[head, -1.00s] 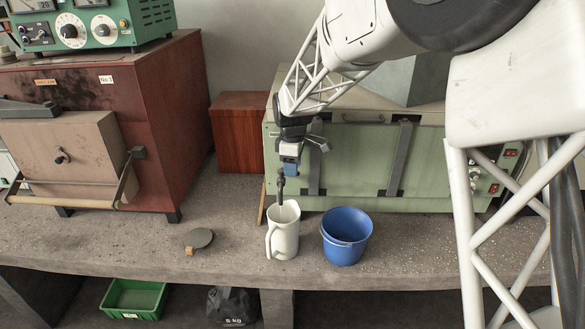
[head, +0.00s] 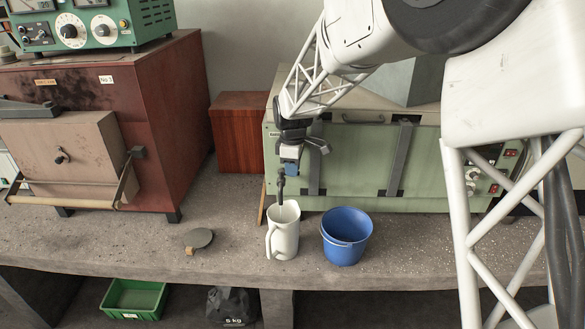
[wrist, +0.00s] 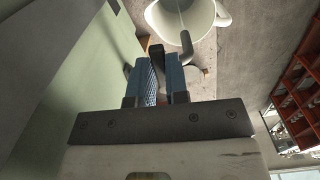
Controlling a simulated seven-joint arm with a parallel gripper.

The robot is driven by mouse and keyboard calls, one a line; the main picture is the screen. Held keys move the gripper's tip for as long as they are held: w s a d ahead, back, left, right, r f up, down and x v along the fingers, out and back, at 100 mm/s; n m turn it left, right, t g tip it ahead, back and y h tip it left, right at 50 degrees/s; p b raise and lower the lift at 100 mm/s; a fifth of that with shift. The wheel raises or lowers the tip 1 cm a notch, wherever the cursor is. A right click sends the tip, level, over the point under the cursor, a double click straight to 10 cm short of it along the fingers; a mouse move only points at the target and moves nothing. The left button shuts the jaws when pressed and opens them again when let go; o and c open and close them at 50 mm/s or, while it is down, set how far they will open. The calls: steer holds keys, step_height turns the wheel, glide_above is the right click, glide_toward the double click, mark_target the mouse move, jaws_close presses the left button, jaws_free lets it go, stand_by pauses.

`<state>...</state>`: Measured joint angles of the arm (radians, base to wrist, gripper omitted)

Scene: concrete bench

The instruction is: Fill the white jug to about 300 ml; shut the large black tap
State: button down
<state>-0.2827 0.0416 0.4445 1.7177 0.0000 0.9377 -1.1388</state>
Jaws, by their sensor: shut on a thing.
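The white jug (head: 283,238) stands upright on the bench under the black tap (head: 281,187). The jug's open mouth also shows in the wrist view (wrist: 165,24). The tap's dark spout (wrist: 187,46) points into it, and a thin streak, seemingly a stream of liquid, runs down inside. The liquid level and any scale marks cannot be read. My gripper (head: 290,168) is at the tap. In the wrist view its blue-padded fingers (wrist: 160,72) are shut on the tap's dark lever (wrist: 156,55), which is mostly hidden between them.
A blue bucket (head: 346,237) stands just right of the jug. A round dark disc (head: 200,238) lies to the left. A green cabinet (head: 360,165) is close behind the tap, and a red-brown oven (head: 165,120) stands at left. The bench front edge is close before the jug.

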steer(key=shift+w+n, duration=0.3)
steer(key=shift+n, duration=0.7)
steer(key=c, duration=1.1)
jaws_free()
steer(key=shift+r, duration=0.1)
steer(key=shift+r, duration=3.85)
